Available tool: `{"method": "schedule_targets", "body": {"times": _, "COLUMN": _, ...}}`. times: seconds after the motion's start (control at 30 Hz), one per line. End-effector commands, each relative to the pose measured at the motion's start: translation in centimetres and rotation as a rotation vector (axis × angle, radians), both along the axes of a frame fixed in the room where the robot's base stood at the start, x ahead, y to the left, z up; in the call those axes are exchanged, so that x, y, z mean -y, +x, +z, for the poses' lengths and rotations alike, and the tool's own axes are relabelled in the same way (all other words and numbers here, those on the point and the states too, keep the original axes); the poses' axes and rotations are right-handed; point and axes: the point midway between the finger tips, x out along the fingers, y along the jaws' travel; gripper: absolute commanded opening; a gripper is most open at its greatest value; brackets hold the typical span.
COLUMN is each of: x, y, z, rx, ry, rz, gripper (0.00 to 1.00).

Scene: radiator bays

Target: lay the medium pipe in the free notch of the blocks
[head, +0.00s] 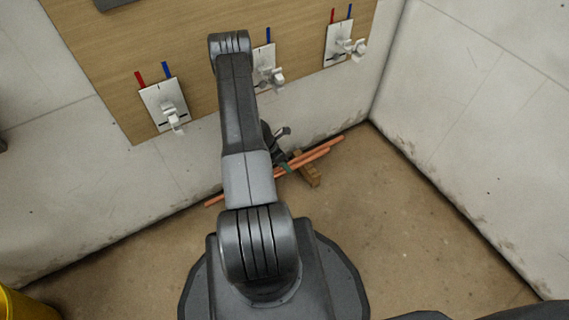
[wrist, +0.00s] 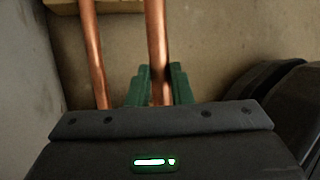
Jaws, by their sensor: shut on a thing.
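My gripper (wrist: 159,88) has its green fingers shut around a copper pipe (wrist: 156,35), and the pipe runs out ahead between them. In the head view my gripper (head: 284,167) is low near the wall, partly hidden by my arm. The held pipe (head: 318,155) looks like the shorter of two there. A longer copper pipe (head: 216,201) lies beside it, nearer the wall; it also shows left of the held one in the wrist view (wrist: 92,55). A wooden block (head: 312,176) lies under the pipes. Its notches are hidden, and I cannot tell whether the held pipe touches it.
The wall (head: 310,115) rises close behind the pipes. A wooden board (head: 190,45) on it carries several white valve plates (head: 163,104) with red and blue pipe stubs. Bare floor (head: 420,230) is free at right. A yellow object (head: 20,305) stands at lower left.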

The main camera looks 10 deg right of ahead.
Motion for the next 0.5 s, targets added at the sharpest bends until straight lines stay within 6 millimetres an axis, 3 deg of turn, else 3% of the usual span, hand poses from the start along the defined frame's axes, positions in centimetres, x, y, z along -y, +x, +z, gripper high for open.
{"method": "schedule_targets", "body": {"times": 0.5, "x": 0.0, "y": 0.0, "z": -5.6, "rx": 0.0, "ry": 0.0, "rz": 0.0, "gripper": 0.0}}
